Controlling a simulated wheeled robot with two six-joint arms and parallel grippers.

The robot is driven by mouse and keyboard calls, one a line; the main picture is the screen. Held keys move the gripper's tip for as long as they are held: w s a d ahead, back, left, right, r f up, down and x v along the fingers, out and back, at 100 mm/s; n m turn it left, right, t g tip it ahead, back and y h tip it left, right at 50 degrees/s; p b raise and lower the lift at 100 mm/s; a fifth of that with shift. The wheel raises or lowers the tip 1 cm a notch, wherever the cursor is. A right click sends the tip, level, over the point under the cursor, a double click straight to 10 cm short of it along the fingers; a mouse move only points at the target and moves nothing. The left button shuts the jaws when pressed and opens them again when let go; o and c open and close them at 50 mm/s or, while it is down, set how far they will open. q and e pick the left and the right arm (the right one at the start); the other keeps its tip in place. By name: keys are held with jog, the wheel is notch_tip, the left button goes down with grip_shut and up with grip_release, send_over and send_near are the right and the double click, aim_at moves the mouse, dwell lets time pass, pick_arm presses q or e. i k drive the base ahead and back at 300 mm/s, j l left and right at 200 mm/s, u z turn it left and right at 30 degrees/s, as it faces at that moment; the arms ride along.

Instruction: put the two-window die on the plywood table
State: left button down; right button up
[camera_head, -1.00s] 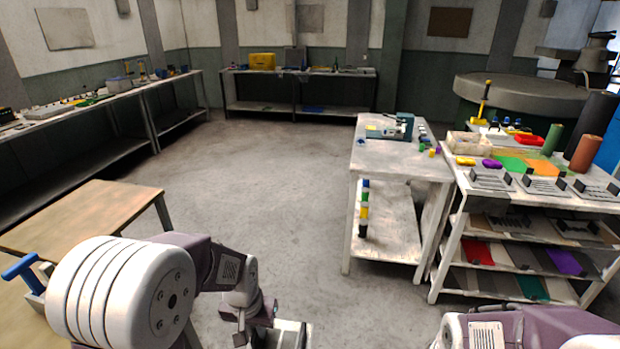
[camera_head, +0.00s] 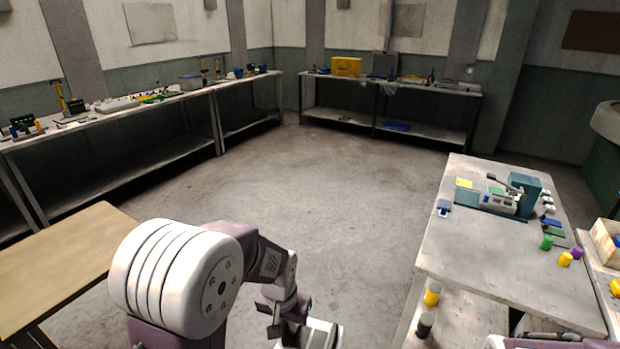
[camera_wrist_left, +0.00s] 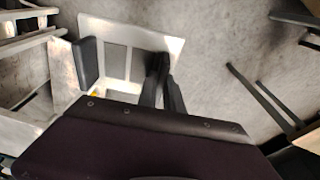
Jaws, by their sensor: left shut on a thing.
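My left gripper (camera_head: 288,328) is low at the bottom middle of the head view, shut on the two-window die (camera_head: 322,332), of which only a pale edge shows there. In the left wrist view the die (camera_wrist_left: 128,30) is a pale flat plate with two grey rectangular windows side by side and dark blocks at its sides. It is held above the concrete floor. The plywood table (camera_head: 60,260) is a bare light-wood top at the left of the head view, left of my gripper and apart from it.
A white bench (camera_head: 460,250) with a teal press (camera_head: 520,195) and small coloured cylinders stands at the right. Long grey benches line the left wall and back, with a yellow box (camera_head: 346,67) on the back one. Open concrete floor (camera_head: 300,180) lies between.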

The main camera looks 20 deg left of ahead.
aim_at(76, 250)
jog(key=i+j+u, duration=0.15)
jog(key=u, duration=0.35)
jog(key=i+u, duration=0.6)
jog(key=u, duration=0.35)
jog(key=i+l+u, duration=0.1)
jog(key=i+u, duration=0.15)
jog(key=u, duration=0.2)
jog(key=i+j, duration=0.5)
jog(key=i, duration=0.15)
jog(key=i+j, duration=0.45)
jog(key=i, duration=0.15)
jog(key=i+j+z, duration=0.2)
jog(key=j, duration=0.35)
jog(key=i, duration=0.1)
